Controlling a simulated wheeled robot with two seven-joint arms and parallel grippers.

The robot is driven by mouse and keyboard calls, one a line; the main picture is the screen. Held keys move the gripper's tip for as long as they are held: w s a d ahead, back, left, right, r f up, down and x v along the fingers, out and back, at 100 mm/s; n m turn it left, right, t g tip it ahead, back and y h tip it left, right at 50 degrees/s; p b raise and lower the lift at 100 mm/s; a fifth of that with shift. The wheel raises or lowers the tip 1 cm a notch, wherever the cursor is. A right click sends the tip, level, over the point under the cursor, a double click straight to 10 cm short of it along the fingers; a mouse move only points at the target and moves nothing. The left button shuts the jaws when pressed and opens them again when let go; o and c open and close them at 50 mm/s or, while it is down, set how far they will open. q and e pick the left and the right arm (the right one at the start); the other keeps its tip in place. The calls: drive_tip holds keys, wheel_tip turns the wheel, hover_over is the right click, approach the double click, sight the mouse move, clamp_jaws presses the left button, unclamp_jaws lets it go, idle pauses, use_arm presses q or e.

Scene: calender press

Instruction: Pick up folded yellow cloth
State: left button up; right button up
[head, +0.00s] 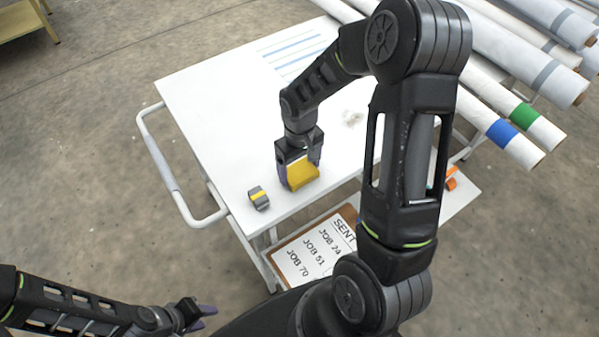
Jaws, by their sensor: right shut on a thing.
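The folded yellow cloth (302,174) is at the front part of the white cart top (205,110). My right gripper (298,160) points down over it and is shut on it. I cannot tell whether the cloth still touches the cart top. My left gripper (200,317) is low at the bottom left, away from the cart and off its surface. Its fingers are small and partly dark in the view, so their opening is unclear.
A small grey and yellow object (258,197) sits left of the cloth. A clipboard (310,250) with job numbers lies on the lower shelf. White rolls (500,130) fill the upper right. A push handle (165,170) sticks out on the cart's left.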

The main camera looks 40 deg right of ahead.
sight(300, 171)
drive_tip(key=shift+c, duration=0.8)
wheel_tip(300, 171, up, 10)
drive_tip(key=shift+b, duration=0.3)
drive_tip(key=o, duration=0.8)
drive_tip(key=c, duration=0.6)
drive_tip(key=w+a+r, duration=0.1)
drive_tip(key=w+a, duration=0.2)
drive_tip(key=a, duration=0.1)
drive_tip(key=w+a, duration=0.4)
drive_tip(key=w+a+r, duration=0.1)
drive_tip(key=w+a, duration=0.2)
drive_tip(key=a, duration=0.1)
drive_tip(key=shift+w+a+r, duration=0.15)
drive_tip(key=shift+a+r, duration=0.05)
drive_tip(key=shift+r, duration=0.1)
drive_tip(key=shift+c, duration=0.2)
